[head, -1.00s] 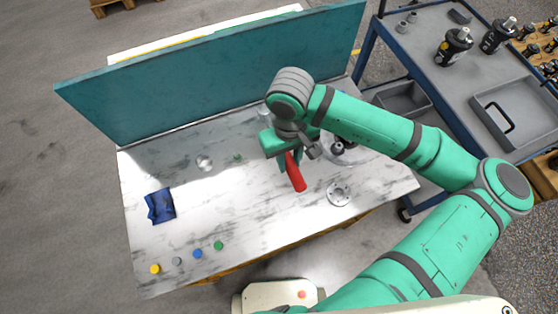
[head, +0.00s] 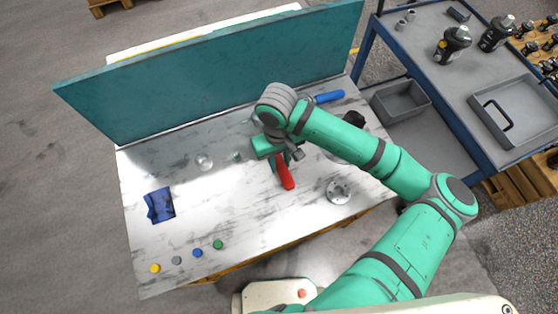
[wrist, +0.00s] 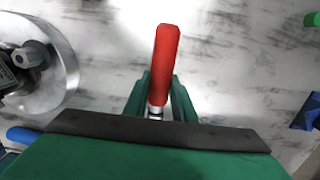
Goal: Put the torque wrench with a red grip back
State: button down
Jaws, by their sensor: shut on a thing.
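The torque wrench with a red grip (head: 285,174) is held in my gripper over the marble-look bench top. In the wrist view its red grip (wrist: 165,58) points up and away from the jaws, and a short metal part of its shaft shows between them. My gripper (wrist: 158,100) is shut on the wrench just below the grip. In the head view my gripper (head: 279,160) is partly covered by my wrist. The wrench's head is hidden. I cannot tell whether the wrench touches the bench.
A blue-gripped tool (head: 328,97) lies at the bench's back right, by the teal back panel (head: 220,75). A round metal plate (wrist: 62,65) stands left in the wrist view. A blue cart (head: 430,135) stands right.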

jog(key=c, duration=1.5)
grip_release()
jog(key=shift+o, duration=0.2)
notch_tip(320, 180, up, 12)
jog(key=shift+w+a, duration=0.15)
jog(key=shift+w, duration=0.25)
